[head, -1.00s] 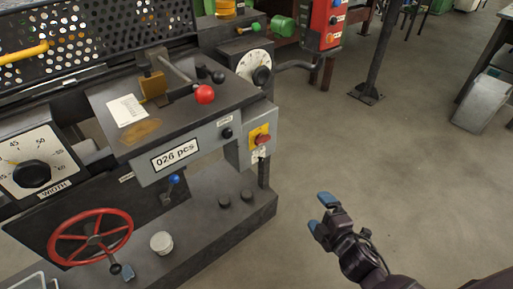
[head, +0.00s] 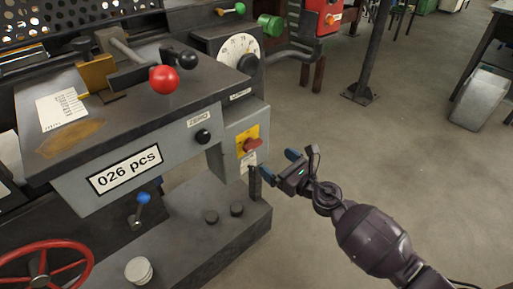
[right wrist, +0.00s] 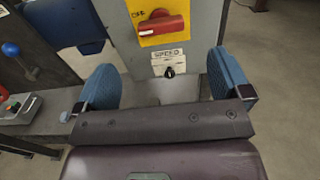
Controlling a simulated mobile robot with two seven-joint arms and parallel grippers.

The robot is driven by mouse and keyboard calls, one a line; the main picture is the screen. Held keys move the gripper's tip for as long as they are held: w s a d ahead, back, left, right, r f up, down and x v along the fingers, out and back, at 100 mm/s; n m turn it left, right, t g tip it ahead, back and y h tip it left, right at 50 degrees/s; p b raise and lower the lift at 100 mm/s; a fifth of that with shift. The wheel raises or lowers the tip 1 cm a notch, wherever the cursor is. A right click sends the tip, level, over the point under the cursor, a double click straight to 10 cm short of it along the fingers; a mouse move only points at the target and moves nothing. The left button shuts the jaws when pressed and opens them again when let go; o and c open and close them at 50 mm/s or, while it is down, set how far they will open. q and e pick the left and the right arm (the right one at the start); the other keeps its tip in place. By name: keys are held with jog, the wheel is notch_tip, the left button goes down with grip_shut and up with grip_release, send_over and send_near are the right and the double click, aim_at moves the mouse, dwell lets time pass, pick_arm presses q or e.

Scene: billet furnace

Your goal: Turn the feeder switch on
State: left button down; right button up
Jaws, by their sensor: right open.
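A red rotary switch (head: 252,145) sits on a yellow plate on the grey side box of the machine. In the right wrist view the switch (right wrist: 160,25) shows near the top, its handle lying roughly across the picture, with "OFF" lettered at the plate's upper left. My right gripper (head: 280,165) is open and empty, just right of and below the switch in the head view, apart from it. In the right wrist view its two blue fingers (right wrist: 166,78) are spread wide, below the switch. My left gripper is not in view.
A small black knob (right wrist: 168,72) labelled SPEED is below the switch. A black knob (head: 203,136) is left of it. A red ball lever (head: 164,80) and the counter plate reading 026 pcs (head: 125,170) are further left. The floor (head: 400,160) at right is open.

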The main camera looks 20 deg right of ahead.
aim_at(255, 146)
jog(key=x, duration=0.7)
jog(key=shift+w+a+f, duration=0.1)
jog(key=shift+w+a, duration=0.05)
jog(key=shift+w, duration=0.45)
jog(key=shift+w+a, duration=0.15)
jog(key=shift+w, duration=0.1)
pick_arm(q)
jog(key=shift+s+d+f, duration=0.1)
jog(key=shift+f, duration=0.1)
pick_arm(e)
jog(key=shift+c, duration=0.2)
jog(key=c, duration=0.9)
